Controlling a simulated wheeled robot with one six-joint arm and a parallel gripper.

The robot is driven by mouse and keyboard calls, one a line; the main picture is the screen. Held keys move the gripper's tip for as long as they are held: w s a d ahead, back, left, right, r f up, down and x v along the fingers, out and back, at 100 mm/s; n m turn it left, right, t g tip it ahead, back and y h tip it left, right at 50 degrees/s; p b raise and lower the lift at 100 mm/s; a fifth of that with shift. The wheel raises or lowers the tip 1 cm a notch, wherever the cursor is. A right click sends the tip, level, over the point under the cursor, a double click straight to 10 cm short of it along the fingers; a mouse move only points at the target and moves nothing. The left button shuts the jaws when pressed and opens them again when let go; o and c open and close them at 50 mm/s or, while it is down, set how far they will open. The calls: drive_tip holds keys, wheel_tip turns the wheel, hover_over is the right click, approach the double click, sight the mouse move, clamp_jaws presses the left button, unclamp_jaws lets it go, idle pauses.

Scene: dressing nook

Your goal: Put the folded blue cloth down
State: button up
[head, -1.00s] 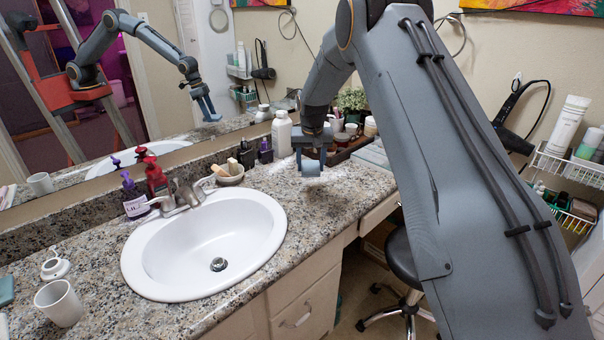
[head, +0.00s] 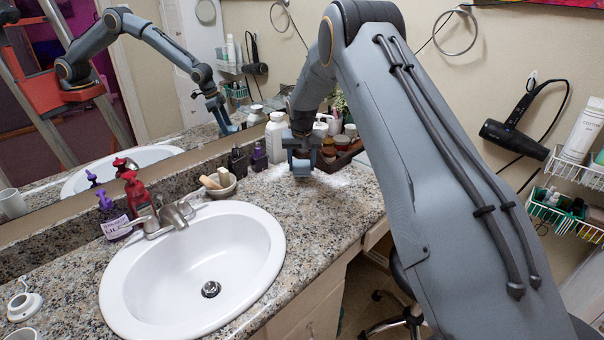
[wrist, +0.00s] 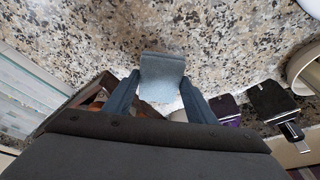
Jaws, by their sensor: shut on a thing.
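The folded blue cloth (wrist: 162,76) is a small grey-blue pad between the two blue fingers of my gripper (wrist: 160,96) in the wrist view. The fingers are shut on its sides, and its far end sticks out past the fingertips. In the head view my gripper (head: 300,168) points down at the speckled granite counter (head: 335,205), right of the sink and in front of the white bottle. The cloth is hard to make out there, being small and close to the fingers' colour. I cannot tell whether it touches the counter.
A white bottle (head: 275,138), dark small bottles (head: 259,157) and a bowl with soaps (head: 220,184) stand behind and left of my gripper. A brown tray (head: 345,157) with jars is close on its right. The sink (head: 190,265) is left. Bare counter lies in front.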

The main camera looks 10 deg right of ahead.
sight(302, 182)
drive_tip(key=shift+f+p, duration=0.5)
drive_tip(key=shift+f, duration=1.7)
drive_tip(key=shift+f, duration=0.1)
drive_tip(key=o, duration=0.9)
drive_tip(key=b+v, duration=0.2)
drive_tip(key=v, duration=0.9)
drive_tip(key=s+r+g, duration=0.1)
drive_tip(key=s, duration=1.4)
drive_tip(key=s+r+n+g, duration=0.1)
drive_tip(key=s, duration=1.4)
drive_tip(key=s+n+g, duration=0.1)
drive_tip(key=s, duration=1.4)
drive_tip(key=shift+s+d+r+y, duration=0.1)
drive_tip(key=shift+d+r+y, duration=0.2)
drive_tip(key=shift+d+r, duration=0.1)
